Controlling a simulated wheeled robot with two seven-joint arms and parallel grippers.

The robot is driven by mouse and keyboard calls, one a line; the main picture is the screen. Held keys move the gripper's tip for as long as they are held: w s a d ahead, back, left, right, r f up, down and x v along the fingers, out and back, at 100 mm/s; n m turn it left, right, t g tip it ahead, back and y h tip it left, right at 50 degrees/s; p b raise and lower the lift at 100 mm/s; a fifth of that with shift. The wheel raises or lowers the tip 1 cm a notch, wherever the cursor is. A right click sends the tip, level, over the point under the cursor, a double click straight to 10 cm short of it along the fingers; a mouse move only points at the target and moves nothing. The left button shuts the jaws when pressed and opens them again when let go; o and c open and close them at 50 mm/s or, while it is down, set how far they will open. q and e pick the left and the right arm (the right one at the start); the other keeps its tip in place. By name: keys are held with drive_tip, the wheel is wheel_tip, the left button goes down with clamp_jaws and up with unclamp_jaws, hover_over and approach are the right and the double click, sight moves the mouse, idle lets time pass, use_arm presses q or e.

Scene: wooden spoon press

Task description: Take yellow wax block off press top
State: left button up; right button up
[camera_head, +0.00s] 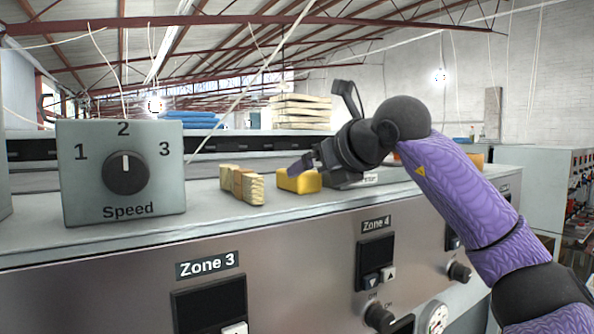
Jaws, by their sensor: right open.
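My right gripper (312,168) is just above and behind the block, reaching in from the right. It is open, with one dark finger near the block's upper edge. Whether it touches the block I cannot tell. Part of the gripper hides the area to the right of the block. My left gripper does not show.
A brush (242,184) with pale bristles lies just left of the block. A grey speed control box (122,172) stands further left. The front panel has Zone 3 and Zone 4 controls (376,262). The press top between box and brush is clear.

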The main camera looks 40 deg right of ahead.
drive_tip(key=shift+x, duration=1.05)
drive_tip(key=shift+s+r, duration=0.1)
drive_tip(key=c, duration=1.3)
